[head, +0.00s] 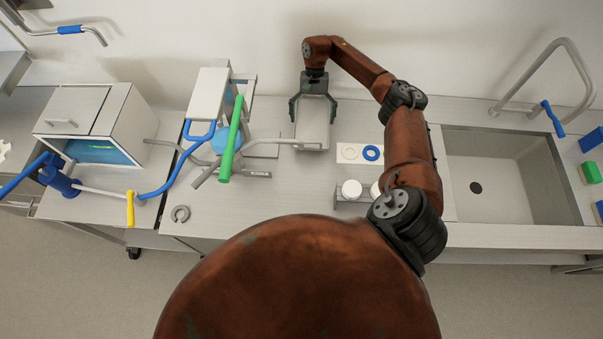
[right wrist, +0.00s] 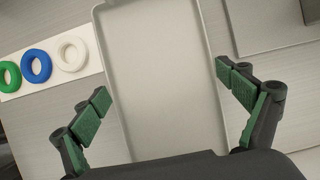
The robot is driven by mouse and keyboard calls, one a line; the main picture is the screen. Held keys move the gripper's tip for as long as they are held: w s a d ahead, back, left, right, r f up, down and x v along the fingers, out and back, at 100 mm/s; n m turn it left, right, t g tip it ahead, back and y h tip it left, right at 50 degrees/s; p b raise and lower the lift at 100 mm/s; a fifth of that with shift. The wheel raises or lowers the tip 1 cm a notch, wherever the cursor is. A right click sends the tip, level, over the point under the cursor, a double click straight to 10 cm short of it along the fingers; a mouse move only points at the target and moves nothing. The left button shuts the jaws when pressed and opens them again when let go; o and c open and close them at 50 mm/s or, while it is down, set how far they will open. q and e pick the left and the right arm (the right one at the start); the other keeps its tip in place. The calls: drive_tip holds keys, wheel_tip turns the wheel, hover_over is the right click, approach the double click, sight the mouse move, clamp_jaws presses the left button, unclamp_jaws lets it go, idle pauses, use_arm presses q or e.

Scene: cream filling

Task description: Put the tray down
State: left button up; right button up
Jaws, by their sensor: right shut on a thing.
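A pale grey rectangular tray (head: 313,122) is at the back middle of the steel counter in the head view. It is empty in the right wrist view (right wrist: 160,60), running away from me between my fingers. My right gripper (head: 312,97) is at the tray's back end, shut on it, with a green-padded finger along each side. The same gripper (right wrist: 166,95) shows in the right wrist view. I cannot tell whether the tray's underside touches the counter. My left gripper is not in view.
A white board (head: 348,161) with rings lies right of the tray. Left stands a metal machine (head: 207,95) with a green-handled lever (head: 231,140). White-topped jars (head: 351,189) are in front, a sink (head: 510,180) is right, and a metal cabinet (head: 125,120) is far left.

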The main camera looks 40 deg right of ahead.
drive_tip(key=s+a+p, duration=0.2)
drive_tip(key=s+a, duration=0.1)
drive_tip(key=s, duration=0.1)
drive_tip(key=s+a+p, duration=0.2)
drive_tip(key=s+a, duration=0.2)
drive_tip(key=s, duration=0.1)
drive_tip(key=s+a+p, duration=0.2)
drive_tip(key=s+a, duration=0.2)
drive_tip(key=shift+s+a+r+p, duration=0.15)
drive_tip(key=shift+s+a+p, duration=0.05)
drive_tip(key=shift+p, duration=0.2)
drive_tip(key=shift+s+a, duration=0.1)
drive_tip(key=shift+s, duration=0.05)
drive_tip(key=shift+f, duration=0.35)
wheel_tip(320, 180, down, 3)
drive_tip(key=shift+r+p, duration=0.1)
drive_tip(key=shift+p, duration=0.55)
drive_tip(key=shift+f+b, duration=0.8)
drive_tip(key=shift+b, duration=0.25)
drive_tip(key=o, duration=1.1)
